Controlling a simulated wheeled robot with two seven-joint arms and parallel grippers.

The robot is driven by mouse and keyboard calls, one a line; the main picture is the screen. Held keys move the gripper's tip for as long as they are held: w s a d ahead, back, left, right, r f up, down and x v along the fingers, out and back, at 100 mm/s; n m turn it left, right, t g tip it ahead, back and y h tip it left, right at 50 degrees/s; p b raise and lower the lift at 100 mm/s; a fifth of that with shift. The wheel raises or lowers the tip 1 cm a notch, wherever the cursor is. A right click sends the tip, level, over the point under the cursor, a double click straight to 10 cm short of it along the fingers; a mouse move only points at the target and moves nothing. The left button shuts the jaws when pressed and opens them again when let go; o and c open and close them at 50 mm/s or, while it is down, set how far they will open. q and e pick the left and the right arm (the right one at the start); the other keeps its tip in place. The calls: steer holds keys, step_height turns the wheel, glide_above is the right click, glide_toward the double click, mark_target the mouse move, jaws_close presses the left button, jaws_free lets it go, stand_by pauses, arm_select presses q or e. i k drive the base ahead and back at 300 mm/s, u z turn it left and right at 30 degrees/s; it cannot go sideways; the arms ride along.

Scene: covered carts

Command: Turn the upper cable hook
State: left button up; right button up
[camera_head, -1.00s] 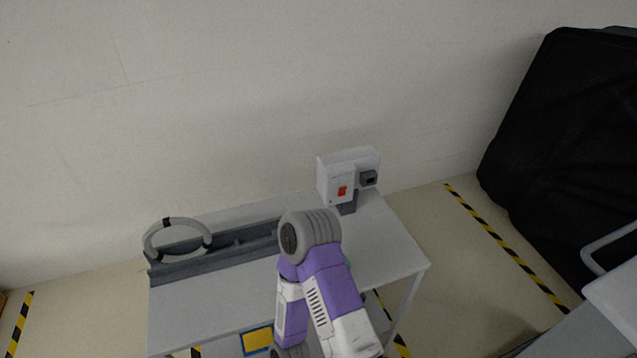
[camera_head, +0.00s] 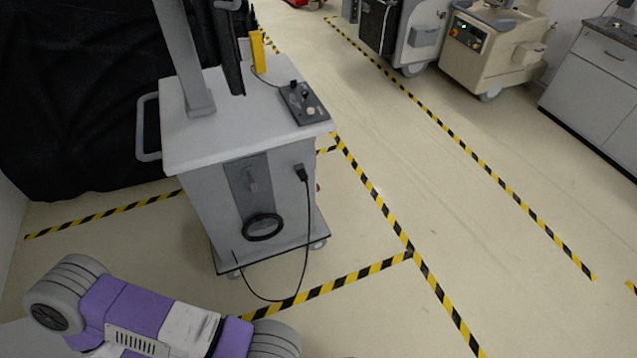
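A white cart (camera_head: 188,150) stands at left centre with a grey vertical panel on its front side. A small grey hook (camera_head: 250,183) sticks out from the upper part of this panel. Below it is a dark ring or coil (camera_head: 263,227); I cannot tell which. A black plug (camera_head: 301,173) sits on the cart's front near the right corner, and its black cable (camera_head: 307,240) hangs down in a loop to the floor. A purple and white arm link of mine fills the lower left, apart from the cart. Neither gripper shows.
A side handle (camera_head: 148,128) juts from the cart's left. A black-covered object (camera_head: 75,110) stands behind it. A control box (camera_head: 304,103) and a yellow device (camera_head: 258,52) are on top. More carts (camera_head: 495,45) stand at the back right. The taped floor at right is clear.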

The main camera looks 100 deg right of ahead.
mark_target(248, 171)
steer(key=z, duration=1.55)
steer(key=i, duration=0.65)
steer(key=z, duration=2.7)
